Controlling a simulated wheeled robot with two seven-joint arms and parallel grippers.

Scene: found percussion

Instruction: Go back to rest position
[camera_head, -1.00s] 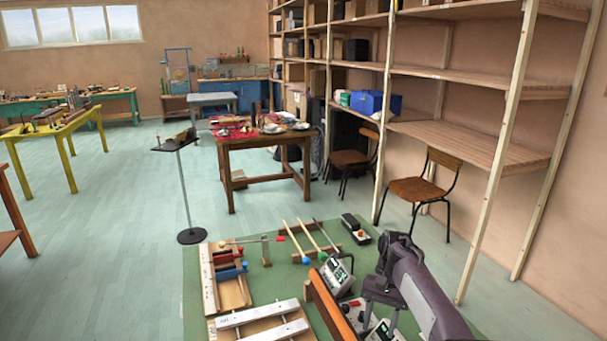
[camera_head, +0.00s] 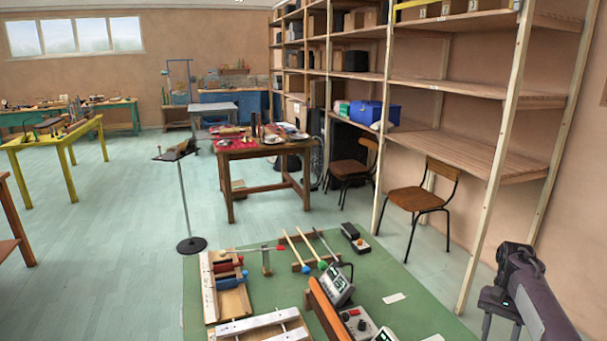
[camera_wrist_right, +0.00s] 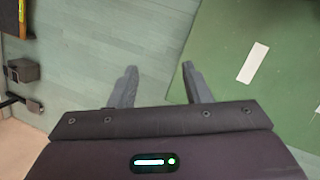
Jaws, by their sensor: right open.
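My right gripper (camera_wrist_right: 158,86) is open and empty in the right wrist view. My left gripper is not in view.
Tall shelves (camera_head: 470,152) and a chair (camera_head: 418,199) stand behind. Floor at the left (camera_head: 110,265) is clear.

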